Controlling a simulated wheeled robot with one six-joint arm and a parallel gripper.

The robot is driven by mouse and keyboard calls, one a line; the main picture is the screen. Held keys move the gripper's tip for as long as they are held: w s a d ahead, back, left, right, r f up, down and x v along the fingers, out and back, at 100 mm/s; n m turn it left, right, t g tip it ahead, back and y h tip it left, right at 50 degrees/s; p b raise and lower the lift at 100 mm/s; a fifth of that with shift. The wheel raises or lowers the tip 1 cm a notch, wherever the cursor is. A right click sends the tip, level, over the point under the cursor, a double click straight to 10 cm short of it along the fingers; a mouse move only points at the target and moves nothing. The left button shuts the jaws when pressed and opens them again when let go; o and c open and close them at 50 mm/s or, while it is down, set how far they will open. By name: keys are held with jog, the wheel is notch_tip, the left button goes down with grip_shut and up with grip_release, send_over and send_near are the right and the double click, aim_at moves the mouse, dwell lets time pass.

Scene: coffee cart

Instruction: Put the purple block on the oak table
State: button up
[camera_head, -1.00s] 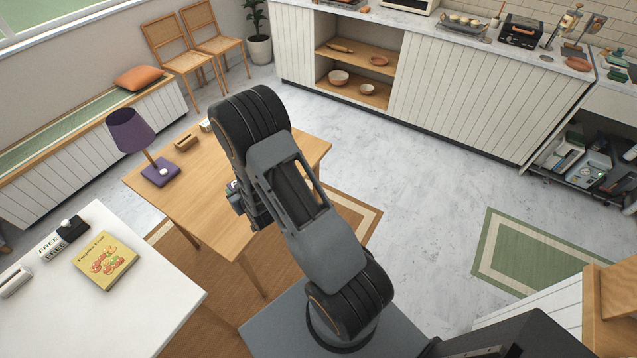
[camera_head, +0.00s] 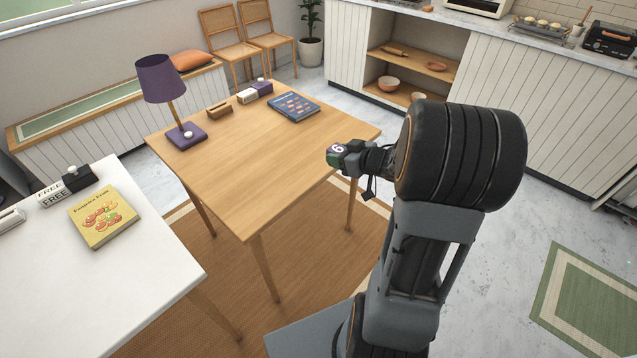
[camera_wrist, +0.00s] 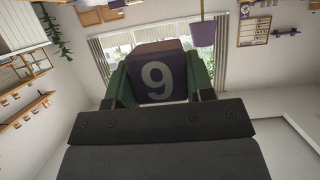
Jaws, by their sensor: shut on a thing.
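In the head view the block (camera_head: 337,149) shows small at the tip of my gripper (camera_head: 341,155), partly covered by the fingers. My gripper is shut on it. The oak table (camera_head: 240,180) stands left of the arm, with its near and middle top bare. The block appears in front of the table's right part, apparently above the top; its exact height is hard to tell.
On the oak table stand a purple lamp (camera_head: 187,134), a wooden holder (camera_head: 219,108), a small black and white sign (camera_head: 255,92) and a blue book (camera_head: 293,107). A white table (camera_head: 90,290) with a yellow book (camera_head: 103,217) is at the left.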

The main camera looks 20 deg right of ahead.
jog(key=shift+s+d+f, duration=0.35)
jog(key=shift+f, duration=0.2)
jog(key=shift+d+f+b, duration=0.1)
jog(key=shift+f+b, duration=0.05)
jog(key=shift+b, duration=0.35)
jog(key=w+f+b, duration=0.2)
jog(key=w+f, duration=0.2)
jog(key=w, duration=0.4)
jog(key=b, duration=0.1)
send_over(320, 171)
jog(key=f, duration=0.4)
jog(key=shift+s+f, duration=0.25)
jog(key=shift+f, duration=0.15)
jog(key=shift+w+f, duration=0.15)
jog(key=shift+f, duration=0.05)
jog(key=shift+w+f+b, duration=0.2)
jog(key=shift+f+b, duration=0.4)
jog(key=shift+f, duration=1.1)
jog(key=shift+f, duration=0.15)
jog(key=o, duration=0.9)
